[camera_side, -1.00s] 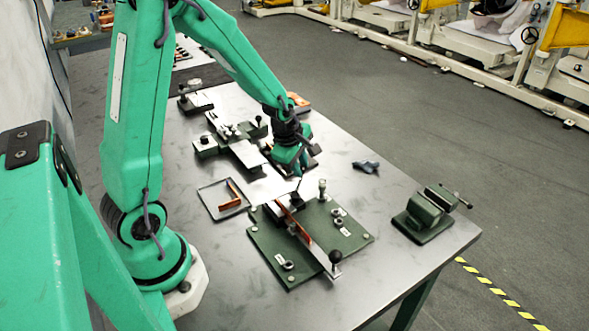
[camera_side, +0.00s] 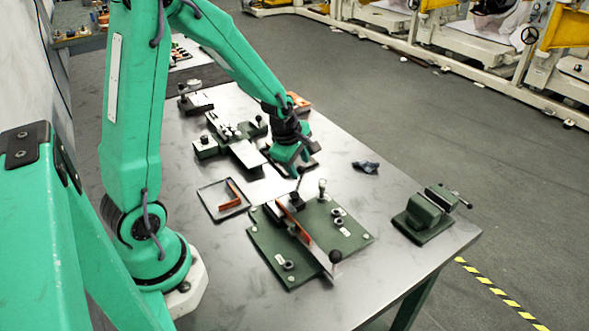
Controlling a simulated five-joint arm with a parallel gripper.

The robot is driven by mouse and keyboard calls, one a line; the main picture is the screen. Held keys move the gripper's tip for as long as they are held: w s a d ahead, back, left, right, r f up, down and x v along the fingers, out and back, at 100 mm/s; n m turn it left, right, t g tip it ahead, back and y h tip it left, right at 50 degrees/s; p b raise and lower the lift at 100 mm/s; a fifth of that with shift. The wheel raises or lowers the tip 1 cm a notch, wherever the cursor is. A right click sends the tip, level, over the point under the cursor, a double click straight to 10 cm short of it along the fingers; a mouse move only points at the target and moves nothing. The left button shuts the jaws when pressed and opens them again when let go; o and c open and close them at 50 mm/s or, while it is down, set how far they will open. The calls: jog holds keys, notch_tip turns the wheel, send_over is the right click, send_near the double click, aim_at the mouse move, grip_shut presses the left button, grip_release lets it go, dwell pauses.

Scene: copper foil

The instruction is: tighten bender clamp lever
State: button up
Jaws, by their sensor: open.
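The bender (camera_side: 262,241) is a dark green plate fixed flat on the table. A long metal bar with a black ball knob (camera_side: 335,256) crosses it, and an orange copper strip (camera_side: 292,221) lies along the bar. A small upright lever with a pale knob (camera_side: 322,187) stands at the plate's far edge. A dark clamp block (camera_side: 297,201) sits near the far end of the bar. My gripper (camera_side: 299,176) points down just above and behind this block. It is open, and its fingertips are small and partly hidden, so contact cannot be told.
A shallow tray (camera_side: 211,207) with a bent copper piece (camera_side: 232,196) lies left of the bender. A green vise (camera_side: 424,214) stands at the right table edge. Other fixtures (camera_side: 228,127) stand farther back.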

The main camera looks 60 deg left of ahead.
jog(key=v, duration=0.7)
jog(key=shift+s+r, duration=0.1)
dwell(0.5)
jog(key=w+g, duration=0.1)
jog(key=w+m+g, duration=0.1)
jog(key=w, duration=0.1)
jog(key=w+m+g+h, duration=0.1)
jog(key=shift+w+a+g, duration=0.2)
jog(key=shift+a+g, duration=0.1)
jog(key=shift+a, duration=0.1)
jog(key=shift+w+a+m+g+h, duration=0.1)
jog(key=shift+w+m+g+h, duration=0.1)
jog(key=shift+w+m+g, duration=0.55)
jog(key=shift+w+a+m+g+h, duration=0.15)
jog(key=shift+w+g, duration=0.4)
jog(key=shift+g, duration=0.6)
jog(key=shift+d, duration=0.1)
jog(key=shift+x, duration=3.95)
